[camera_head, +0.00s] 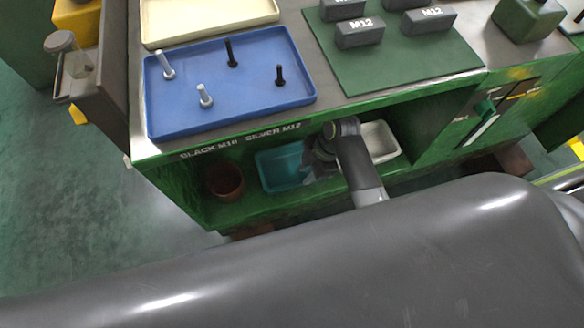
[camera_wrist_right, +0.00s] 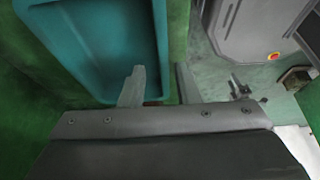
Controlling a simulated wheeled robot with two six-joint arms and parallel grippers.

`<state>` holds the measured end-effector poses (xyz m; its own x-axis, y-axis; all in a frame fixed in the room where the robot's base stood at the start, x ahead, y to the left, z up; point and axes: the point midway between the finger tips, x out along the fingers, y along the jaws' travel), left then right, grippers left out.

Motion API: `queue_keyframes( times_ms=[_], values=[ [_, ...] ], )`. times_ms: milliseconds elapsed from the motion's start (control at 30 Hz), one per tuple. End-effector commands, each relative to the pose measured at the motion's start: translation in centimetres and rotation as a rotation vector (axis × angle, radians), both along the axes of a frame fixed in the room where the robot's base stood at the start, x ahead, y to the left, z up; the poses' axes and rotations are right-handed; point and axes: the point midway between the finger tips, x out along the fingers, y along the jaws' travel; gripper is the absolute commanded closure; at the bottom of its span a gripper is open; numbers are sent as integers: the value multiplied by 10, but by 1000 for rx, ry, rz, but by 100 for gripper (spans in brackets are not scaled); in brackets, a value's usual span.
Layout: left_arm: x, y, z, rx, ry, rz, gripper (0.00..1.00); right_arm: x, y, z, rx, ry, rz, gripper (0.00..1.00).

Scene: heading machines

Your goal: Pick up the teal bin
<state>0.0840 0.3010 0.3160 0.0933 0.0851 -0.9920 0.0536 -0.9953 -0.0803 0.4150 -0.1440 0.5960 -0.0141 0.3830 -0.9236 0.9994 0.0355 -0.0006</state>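The teal bin (camera_head: 281,168) sits on the lower shelf of the green cabinet, with its right side partly hidden by my right gripper. In the right wrist view the teal bin (camera_wrist_right: 105,45) fills the upper left. My right gripper (camera_wrist_right: 159,68) is open, one finger over the inside of the bin and the other outside its wall. The bin's rim runs between the fingers, with a gap seen on each side. In the head view the right gripper (camera_head: 313,164) is small and dark at the bin's right side. My left gripper is not in view.
A dark red pot (camera_head: 225,182) stands left of the bin, and a white bin (camera_head: 381,142) stands to the right. The cabinet top (camera_head: 300,45) overhangs the shelf and carries a blue tray (camera_head: 220,118) with several bolts and a green mat (camera_head: 400,75) with labelled blocks.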

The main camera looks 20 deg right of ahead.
Motion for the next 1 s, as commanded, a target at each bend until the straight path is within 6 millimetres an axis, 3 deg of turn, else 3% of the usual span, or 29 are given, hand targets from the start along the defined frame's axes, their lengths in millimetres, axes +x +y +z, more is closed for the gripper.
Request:
queue_keyframes(
  times_ms=[167,433,733,1000],
  values=[
    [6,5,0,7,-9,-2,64,-1,6,-12,0,1,-1,71],
    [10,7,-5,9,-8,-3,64,-2,22,-48,0,2,-1,71],
    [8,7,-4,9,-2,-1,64,-2,24,-53,-2,-1,-1,71],
    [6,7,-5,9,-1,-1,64,-2,24,-53,-2,-1,-1,100]
  ],
)
